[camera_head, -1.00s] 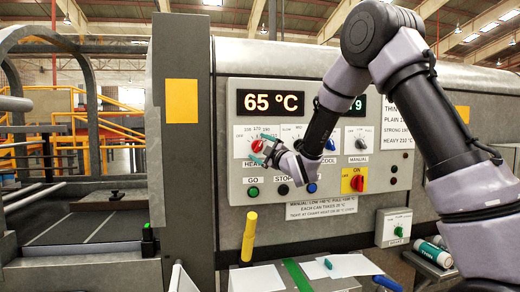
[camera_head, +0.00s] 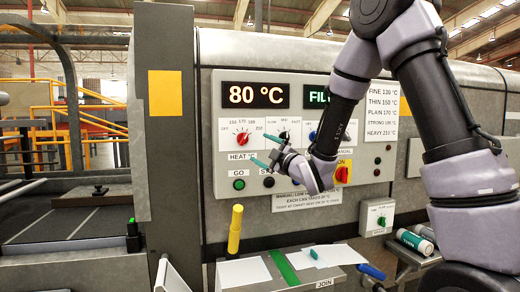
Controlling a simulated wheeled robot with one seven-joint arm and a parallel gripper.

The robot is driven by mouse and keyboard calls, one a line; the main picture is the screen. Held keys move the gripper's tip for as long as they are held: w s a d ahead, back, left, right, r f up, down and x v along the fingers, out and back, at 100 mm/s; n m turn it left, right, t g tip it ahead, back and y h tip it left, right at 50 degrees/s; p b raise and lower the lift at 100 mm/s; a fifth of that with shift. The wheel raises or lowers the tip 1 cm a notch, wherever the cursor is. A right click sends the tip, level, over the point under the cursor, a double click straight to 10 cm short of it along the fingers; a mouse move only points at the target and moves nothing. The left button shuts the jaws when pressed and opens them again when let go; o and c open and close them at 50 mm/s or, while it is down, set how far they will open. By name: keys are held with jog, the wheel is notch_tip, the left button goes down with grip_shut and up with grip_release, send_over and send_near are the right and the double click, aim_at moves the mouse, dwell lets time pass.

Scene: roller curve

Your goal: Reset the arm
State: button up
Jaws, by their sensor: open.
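My gripper (camera_head: 262,175) is in front of the control panel (camera_head: 300,205), with its two teal fingertips apart and nothing between them. It is just right of and below the red heat knob (camera_head: 242,138) and does not touch it. My arm reaches in from the right and covers part of the panel's middle. The left display (camera_head: 255,95) reads 80 °C. The second display (camera_head: 316,96) is partly hidden by my arm and shows letters starting "FIL".
A green GO button (camera_head: 239,184) is below the knob. A yellow-handled lever (camera_head: 236,229) stands upright below the panel. White sheets (camera_head: 245,272) and a green strip (camera_head: 285,268) lie on the bench. A conveyor (camera_head: 75,218) is at left.

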jog(key=s+d+r+m+g+h, duration=0.1)
jog(key=s+d+r+m+h, duration=0.1)
jog(key=d+m+h, duration=0.45)
jog(key=s+d+r+m+g+h, duration=0.1)
jog(key=s+d+r+m+h, duration=0.15)
jog(key=d+m, duration=0.65)
jog(key=s+d+f+m+g, duration=0.1)
jog(key=s+d+m+g, duration=0.2)
jog(key=s, duration=0.9)
jog(key=s+d+f+m+g, duration=0.1)
jog(key=s+d+m+g, duration=0.3)
jog(key=s, duration=0.8)
jog(key=shift+d+f+m+h, duration=0.25)
jog(key=shift+d+m+h, duration=0.2)
jog(key=shift+m, duration=0.2)
